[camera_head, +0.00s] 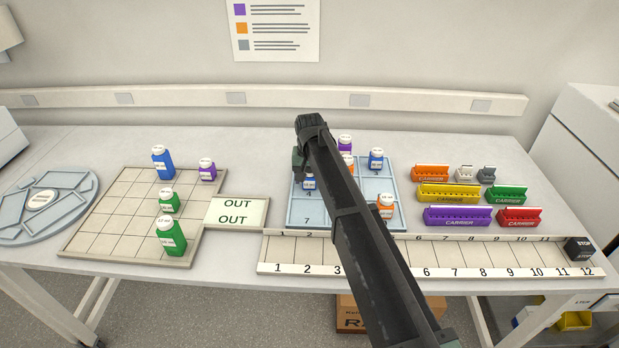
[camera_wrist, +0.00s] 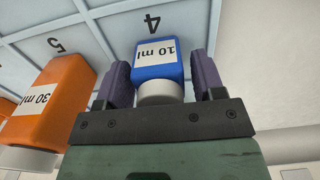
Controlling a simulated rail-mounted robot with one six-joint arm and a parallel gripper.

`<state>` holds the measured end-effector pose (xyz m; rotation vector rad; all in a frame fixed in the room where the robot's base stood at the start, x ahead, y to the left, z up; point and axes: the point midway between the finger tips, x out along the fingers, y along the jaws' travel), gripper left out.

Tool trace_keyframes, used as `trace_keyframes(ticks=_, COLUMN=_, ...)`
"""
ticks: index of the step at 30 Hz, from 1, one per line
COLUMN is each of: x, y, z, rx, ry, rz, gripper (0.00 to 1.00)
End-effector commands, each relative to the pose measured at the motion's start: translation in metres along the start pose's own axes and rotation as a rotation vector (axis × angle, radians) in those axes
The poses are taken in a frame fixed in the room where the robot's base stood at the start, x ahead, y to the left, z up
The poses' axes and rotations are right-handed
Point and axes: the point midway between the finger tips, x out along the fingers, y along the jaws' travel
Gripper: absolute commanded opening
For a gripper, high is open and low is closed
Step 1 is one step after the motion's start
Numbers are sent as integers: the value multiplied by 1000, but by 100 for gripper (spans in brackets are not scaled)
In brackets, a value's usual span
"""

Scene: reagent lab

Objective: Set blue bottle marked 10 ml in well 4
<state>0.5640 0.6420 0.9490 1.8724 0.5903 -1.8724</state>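The blue bottle marked 10 ml (camera_wrist: 158,60) has a white cap and is between the two fingers of my gripper (camera_wrist: 162,82) in the wrist view. The number 4 (camera_wrist: 152,23) shows just beyond its base. In the head view the bottle (camera_head: 309,182) is at well 4 of the light blue numbered tray (camera_head: 330,216), upright as far as it shows. The fingers are close on both sides of it; whether they press on it I cannot tell. My gripper (camera_head: 301,165) is mostly seen from behind in the head view, and my arm hides the tray's middle.
An orange 30 ml bottle (camera_wrist: 55,100) stands close beside my gripper at well 5. Another blue bottle (camera_head: 376,159), a purple one (camera_head: 345,143) and an orange one (camera_head: 385,206) are also on the tray. A grid board (camera_head: 110,215) with several bottles lies left; coloured carriers (camera_head: 448,193) stand right.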

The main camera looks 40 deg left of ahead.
Motion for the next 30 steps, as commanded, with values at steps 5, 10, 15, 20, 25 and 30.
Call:
trace_keyframes(ticks=5, x=0, y=0, z=0, rx=0, ry=0, rz=0, gripper=70)
trace_keyframes(ticks=10, x=-3, y=0, z=0, rx=0, ry=0, rz=0, gripper=70)
trace_keyframes(ticks=15, x=-27, y=0, z=0, rx=0, ry=0, rz=0, gripper=70)
trace_keyframes(ticks=20, x=-70, y=0, z=0, rx=0, ry=0, rz=0, gripper=70)
trace_keyframes(ticks=25, x=-112, y=0, z=0, rx=0, ry=0, rz=0, gripper=70)
trace_keyframes(ticks=30, x=-127, y=0, z=0, rx=0, ry=0, rz=0, gripper=70)
